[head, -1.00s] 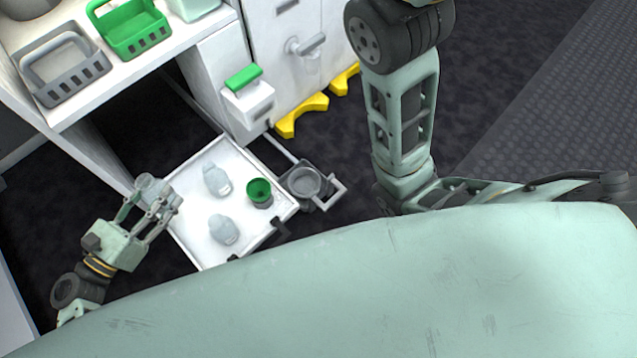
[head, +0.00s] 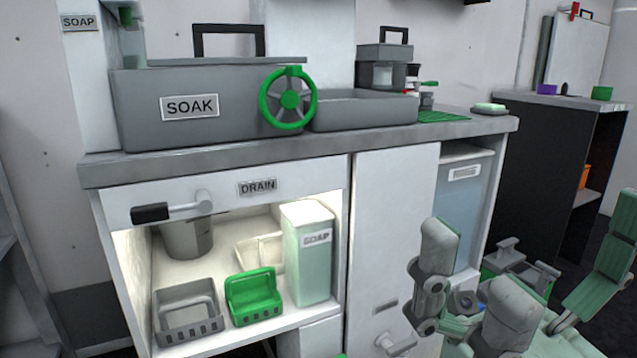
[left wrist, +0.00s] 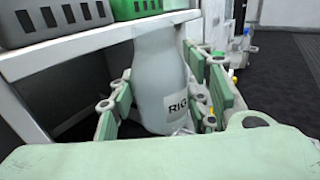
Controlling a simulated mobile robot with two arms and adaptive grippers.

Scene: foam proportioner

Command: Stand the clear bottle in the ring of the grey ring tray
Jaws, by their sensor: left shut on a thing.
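The clear bottle (left wrist: 160,80), pale grey with a "RIG" label, stands upright in the left wrist view. My left gripper (left wrist: 165,100) is shut on it, with green pads at both sides; the bottle's lower end is partly hidden. A grey slotted tray (head: 187,312) sits on the lower shelf at left in the head view; I cannot make out a ring in it. It also shows at the top left of the left wrist view (left wrist: 45,22), beyond and left of the bottle. My left gripper is not seen in the head view.
A green basket (head: 253,296) stands right beside the grey tray. A soap box (head: 308,255) stands behind it on the right. A grey pot (head: 187,238) and a drain lever (head: 165,210) are above the shelf. The shelf front edge (left wrist: 80,45) is close to the bottle.

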